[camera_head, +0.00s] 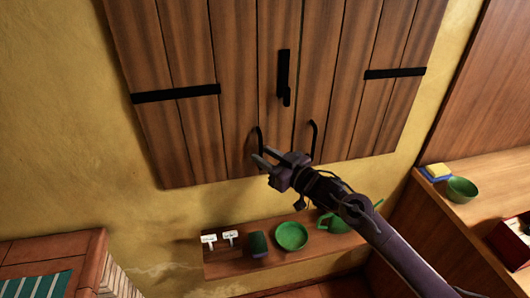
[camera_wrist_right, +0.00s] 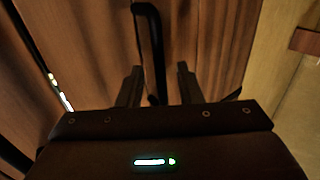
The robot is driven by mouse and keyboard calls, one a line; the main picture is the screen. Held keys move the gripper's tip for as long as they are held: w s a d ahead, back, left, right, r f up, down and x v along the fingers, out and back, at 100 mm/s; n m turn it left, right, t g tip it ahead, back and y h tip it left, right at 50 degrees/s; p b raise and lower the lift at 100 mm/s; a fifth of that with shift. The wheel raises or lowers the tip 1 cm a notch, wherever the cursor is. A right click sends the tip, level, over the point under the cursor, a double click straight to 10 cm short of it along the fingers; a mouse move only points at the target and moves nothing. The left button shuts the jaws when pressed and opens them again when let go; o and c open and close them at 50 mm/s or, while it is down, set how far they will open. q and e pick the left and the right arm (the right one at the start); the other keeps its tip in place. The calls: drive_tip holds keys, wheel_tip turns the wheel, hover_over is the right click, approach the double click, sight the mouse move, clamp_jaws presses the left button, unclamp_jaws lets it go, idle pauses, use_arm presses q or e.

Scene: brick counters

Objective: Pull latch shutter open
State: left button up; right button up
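The wooden shutter (camera_head: 200,50) has two plank leaves and hangs on the yellow wall. A black latch (camera_head: 284,75) stands upright near the middle seam. Two black pull handles sit low on the leaves: the left handle (camera_head: 260,138) and the right handle (camera_head: 313,138). My right gripper (camera_head: 266,157) is at the lower end of the left handle. In the right wrist view, my right gripper (camera_wrist_right: 158,78) is open, with a black handle (camera_wrist_right: 151,40) showing between its two fingers, nearer the left finger. Contact cannot be told. My left gripper is out of view.
A wooden counter (camera_head: 460,215) stands right, with a green bowl (camera_head: 461,189). A brick counter (camera_head: 85,248) stands left.

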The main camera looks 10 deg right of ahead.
drive_tip(key=shift+w+a, duration=0.15)
drive_tip(key=shift+w, duration=0.05)
clamp_jaws()
drive_tip(key=shift+s+a, duration=0.1)
